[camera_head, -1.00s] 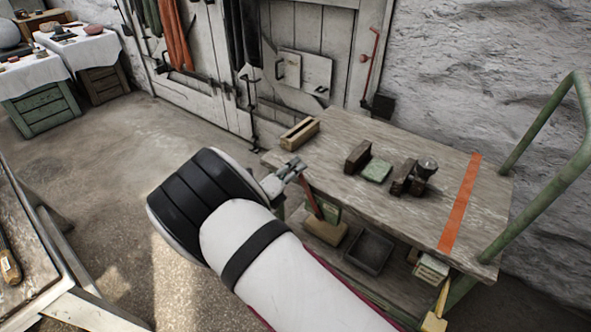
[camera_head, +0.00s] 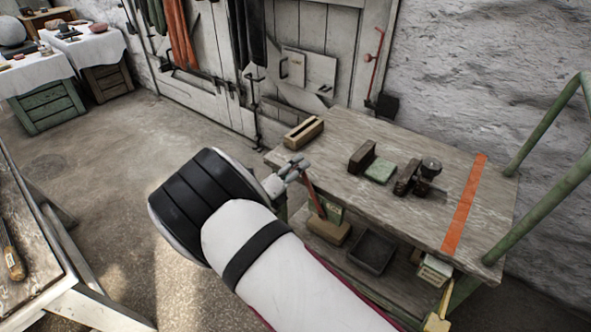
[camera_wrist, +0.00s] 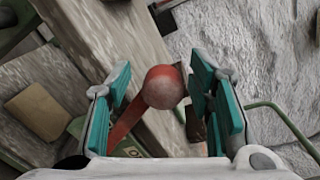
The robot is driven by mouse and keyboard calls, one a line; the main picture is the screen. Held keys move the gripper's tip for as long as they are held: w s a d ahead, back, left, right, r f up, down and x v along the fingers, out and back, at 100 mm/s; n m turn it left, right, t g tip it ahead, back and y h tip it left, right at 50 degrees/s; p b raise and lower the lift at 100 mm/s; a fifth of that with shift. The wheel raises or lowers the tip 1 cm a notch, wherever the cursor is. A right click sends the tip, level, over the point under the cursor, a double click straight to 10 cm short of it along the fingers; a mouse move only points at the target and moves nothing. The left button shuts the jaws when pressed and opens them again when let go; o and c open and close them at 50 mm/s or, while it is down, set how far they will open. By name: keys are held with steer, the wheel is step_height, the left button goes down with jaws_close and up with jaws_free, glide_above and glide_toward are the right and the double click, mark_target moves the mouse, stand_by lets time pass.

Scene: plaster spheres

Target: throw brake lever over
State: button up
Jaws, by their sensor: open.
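The brake lever is a red shaft with a round red knob (camera_wrist: 163,87) in the wrist view. In the head view its red shaft (camera_head: 314,196) slants up beside the near left end of the wooden trolley (camera_head: 330,165), and its top is hidden at my gripper. My gripper (camera_head: 297,167) is open beside that end of the trolley. In the wrist view the teal-padded fingers of my gripper (camera_wrist: 164,98) stand on either side of the knob, with gaps visible. I cannot tell how deep the knob sits between them.
A green handle rail (camera_head: 545,125) rises at right. A workbench (camera_head: 30,260) stands left; floor between is clear.

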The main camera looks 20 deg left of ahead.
steer(key=v, duration=1.1)
steer(key=shift+s+a, duration=0.15)
steer(key=shift+s, duration=0.15)
